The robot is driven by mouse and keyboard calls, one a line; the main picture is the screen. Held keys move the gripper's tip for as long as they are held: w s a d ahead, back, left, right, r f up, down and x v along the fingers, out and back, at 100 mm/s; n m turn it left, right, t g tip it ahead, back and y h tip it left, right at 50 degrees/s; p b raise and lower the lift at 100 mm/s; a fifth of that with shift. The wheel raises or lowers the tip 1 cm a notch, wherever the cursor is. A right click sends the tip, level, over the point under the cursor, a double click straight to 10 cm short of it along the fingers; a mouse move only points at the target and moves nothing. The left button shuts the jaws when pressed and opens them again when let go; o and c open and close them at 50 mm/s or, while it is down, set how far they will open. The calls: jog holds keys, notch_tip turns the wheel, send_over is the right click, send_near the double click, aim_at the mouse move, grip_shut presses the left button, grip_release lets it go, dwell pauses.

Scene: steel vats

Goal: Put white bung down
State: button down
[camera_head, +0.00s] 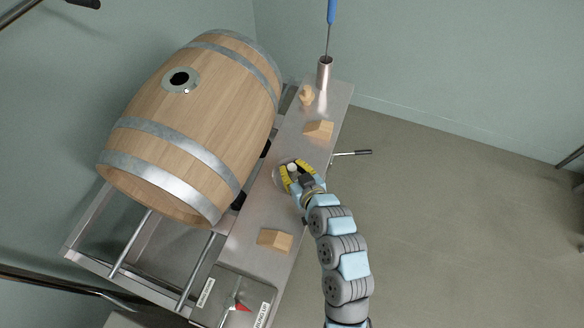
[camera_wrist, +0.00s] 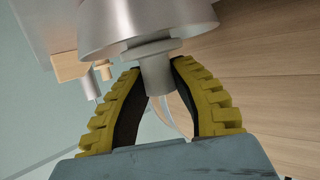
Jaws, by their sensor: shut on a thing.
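The white bung (camera_head: 292,167) is between the yellow-padded fingers of my gripper (camera_head: 298,175), over the steel shelf (camera_head: 259,207) beside the barrel. In the wrist view the bung shows as a pale grey stem (camera_wrist: 156,76) with my gripper's fingers (camera_wrist: 158,88) closed around it from both sides. A wide round steel piece (camera_wrist: 120,32) lies just beyond the bung. I cannot tell whether the bung touches it. A round steel rim is partly hidden by my gripper in the head view.
The wooden barrel (camera_head: 205,112) with a dark bunghole (camera_head: 179,79) lies left of the shelf. Wooden blocks (camera_head: 319,129) (camera_head: 275,241), a small wooden piece (camera_head: 306,96) and a steel cup (camera_head: 325,72) holding a blue-handled rod stand on the shelf. A labelled plate (camera_head: 222,296) is in front.

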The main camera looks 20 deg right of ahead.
jog(key=shift+f, duration=0.1)
jog(key=c, duration=1)
grip_release()
jog(key=shift+o, duration=0.2)
jog(key=shift+r, duration=0.25)
jog(key=shift+s+d+r, duration=0.1)
jog(key=shift+s, duration=0.1)
jog(key=p+v, duration=0.1)
jog(key=v, duration=1)
jog(key=shift+s, duration=0.25)
